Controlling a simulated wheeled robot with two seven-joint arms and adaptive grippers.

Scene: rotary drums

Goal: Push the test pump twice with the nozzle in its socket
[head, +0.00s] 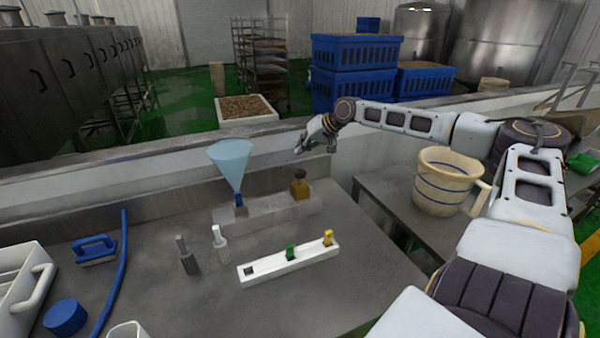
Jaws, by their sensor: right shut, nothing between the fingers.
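A block-shaped stand (268,212) sits at the back of the steel table. On its right end is a small amber and brown piece with a dark rounded top (300,184), which looks like the test pump. On its left end a light-blue cone (230,163) rises from a small blue fitting (239,200); I cannot tell whether this is the nozzle in its socket. My right gripper (302,147) is shut and empty, above and a little behind the amber piece, apart from it. My left gripper is not in view.
A white rack (270,270) with green and yellow pieces lies in front. A dark grey piece (187,258) and a white piece (219,240) stand left of it. A blue brush (95,249) and blue hose (113,280) lie left. A cream bucket (440,182) stands right.

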